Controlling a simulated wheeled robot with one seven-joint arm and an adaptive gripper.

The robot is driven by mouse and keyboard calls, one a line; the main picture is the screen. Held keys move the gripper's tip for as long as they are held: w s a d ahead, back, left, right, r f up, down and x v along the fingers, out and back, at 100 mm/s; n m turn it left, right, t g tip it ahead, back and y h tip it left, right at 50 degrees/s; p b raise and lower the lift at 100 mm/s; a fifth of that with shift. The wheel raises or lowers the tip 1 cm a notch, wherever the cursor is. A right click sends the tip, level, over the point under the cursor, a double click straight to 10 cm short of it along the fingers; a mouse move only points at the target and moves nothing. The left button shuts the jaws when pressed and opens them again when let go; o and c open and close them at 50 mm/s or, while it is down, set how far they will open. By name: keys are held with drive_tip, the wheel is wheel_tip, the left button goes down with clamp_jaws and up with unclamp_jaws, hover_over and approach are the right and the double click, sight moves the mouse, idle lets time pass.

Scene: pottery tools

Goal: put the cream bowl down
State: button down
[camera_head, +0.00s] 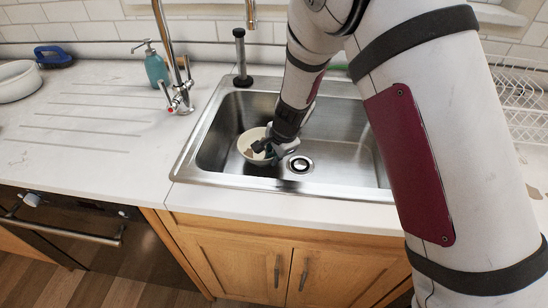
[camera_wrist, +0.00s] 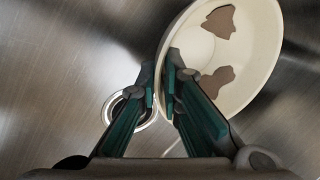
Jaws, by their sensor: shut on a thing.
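The cream bowl (camera_head: 246,146) is inside the steel sink (camera_head: 335,125), toward its left side. My gripper (camera_head: 267,147) reaches down into the sink and is shut on the bowl's rim. In the wrist view my gripper (camera_wrist: 164,98) has one finger inside the bowl (camera_wrist: 262,50) and one outside, with the wall between them. The bowl looks tilted in the wrist view. I cannot tell whether its base touches the sink floor.
The drain (camera_head: 300,164) is right of the bowl. A faucet (camera_head: 175,75), a teal soap bottle (camera_head: 156,68) and a dark upright cylinder (camera_head: 241,60) stand behind and left. A white bowl (camera_head: 18,82) sits far left. The left counter (camera_head: 85,125) is mostly clear.

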drive_tip(key=c, duration=1.8)
unclamp_jaws()
drive_tip(key=shift+o, duration=0.2)
drive_tip(key=p+v, duration=0.2)
drive_tip(key=v, duration=1)
